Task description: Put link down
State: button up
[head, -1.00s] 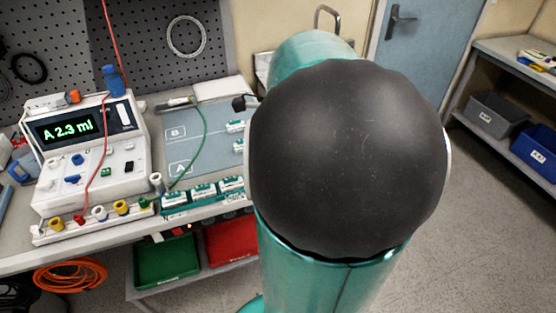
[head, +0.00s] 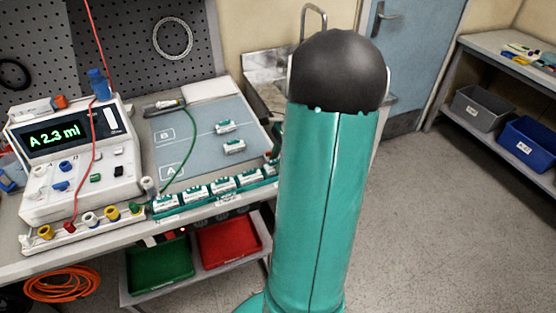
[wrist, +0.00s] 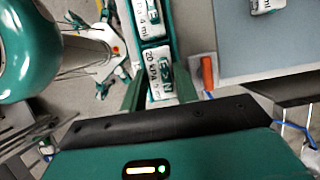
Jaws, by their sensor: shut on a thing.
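My gripper (wrist: 160,88) is shut in the wrist view on a white-and-green labelled block (wrist: 160,72), which looks like the link. The block lies between the fingers, in line with another such block (wrist: 150,18) in a green rack. I cannot tell whether the held block touches the rack. In the head view my arm hides the gripper. The rack (head: 212,201) with several white-and-green blocks (head: 195,193) runs along the bench's front edge. Two similar blocks (head: 225,127) (head: 234,146) lie on the grey mat (head: 185,140) marked A and B.
A white meter (head: 75,165) reading "A 2.3 ml" stands left on the bench, with coloured sockets and red and green leads. Green (head: 158,262) and red (head: 228,240) trays sit below. A shelf with grey (head: 480,108) and blue (head: 528,143) bins stands right. Floor between is clear.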

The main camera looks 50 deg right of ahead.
jog(key=shift+f, duration=0.35)
jog(key=shift+f, duration=0.2)
jog(key=o, duration=1)
jog(key=shift+r, duration=0.1)
jog(key=v, duration=1.2)
jog(key=w+a+r+n+h, duration=0.1)
jog(key=w+a+r+n, duration=0.15)
jog(key=a, duration=0.45)
jog(key=w+a+r+n+h, duration=0.1)
jog(key=w+a+r+n, duration=0.1)
jog(key=a+n, duration=0.35)
jog(key=w+a+r+n+h, duration=0.1)
jog(key=w+a+r+n, duration=0.1)
jog(key=a, duration=0.6)
jog(key=s+a+n+t, duration=0.1)
jog(key=s+a+n, duration=0.1)
jog(key=a+n, duration=0.2)
jog(key=s+a+n+t, duration=0.1)
jog(key=s+a+n, duration=0.1)
jog(key=a+n, duration=0.3)
jog(key=s+a+n+t+h, duration=0.1)
jog(key=s+a+n, duration=0.2)
jog(key=a, duration=0.7)
jog(key=shift+a+f+n, duration=0.1)
jog(key=shift+a+n, duration=0.2)
jog(key=shift+n, duration=0.8)
